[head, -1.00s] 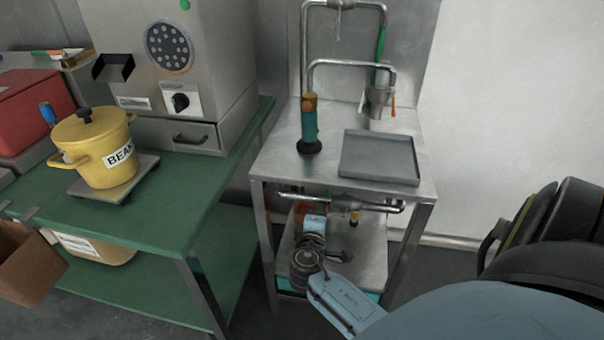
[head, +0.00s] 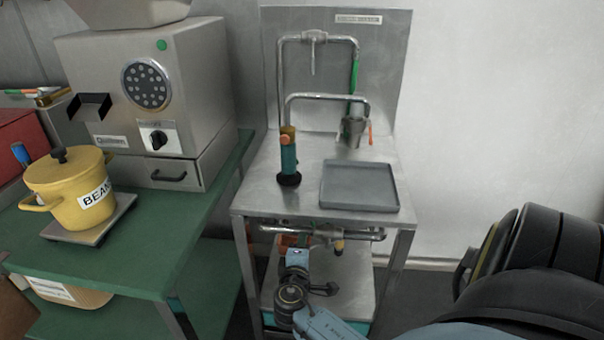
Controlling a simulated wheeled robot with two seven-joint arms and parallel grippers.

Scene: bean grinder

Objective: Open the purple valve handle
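I cannot make out any purple valve handle in the head view. A metal pipe (head: 362,235) runs under the top of the steel sink table (head: 240,205), with a small yellowish fitting (head: 338,246) hanging from it. My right arm reaches in from the lower right. Its wrist and gripper (head: 297,258) are just below the tabletop's front edge, left of that fitting and above the lower shelf. The fingers are small and partly hidden, so their opening and any contact are unclear. My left gripper is not in view.
A grey tray (head: 358,187) and an orange-and-teal tool (head: 288,160) stand on the sink table. To the left, a green table (head: 150,240) carries a grinder (head: 200,80) and a yellow bean pot (head: 68,190). The table edge and legs bound the space around my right arm.

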